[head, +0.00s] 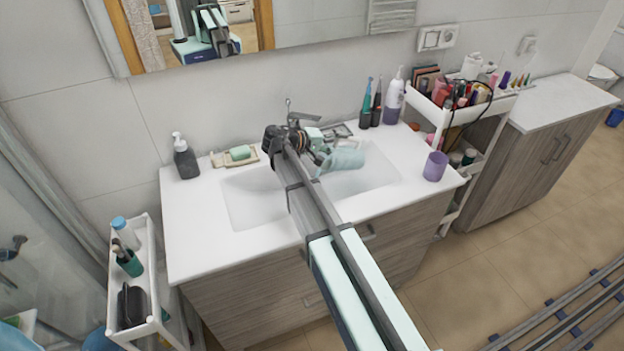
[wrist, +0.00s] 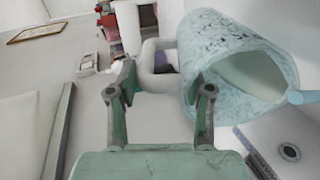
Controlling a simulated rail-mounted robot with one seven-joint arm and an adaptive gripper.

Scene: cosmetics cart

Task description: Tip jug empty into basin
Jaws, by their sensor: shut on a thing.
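The light-blue speckled jug (head: 345,160) is held above the white basin (head: 250,202), tilted well over onto its side. In the wrist view the jug (wrist: 222,45) shows its wide mouth, a pale interior and a small spout at the right. My gripper (head: 312,153) is shut on the jug's handle; its fingers (wrist: 165,95) sit either side of the pale loop handle (wrist: 160,57). The basin's drain (wrist: 289,152) shows below the jug's mouth. I see no stream of water, and whether any liquid is left inside cannot be told.
The faucet (head: 298,118) stands close behind my gripper. A soap dispenser (head: 185,157) and a soap dish (head: 236,156) are on the left counter. A purple cup (head: 435,166) is at the right, with toothbrushes and a bottle (head: 393,100) behind. A loaded cart (head: 462,125) stands to the right.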

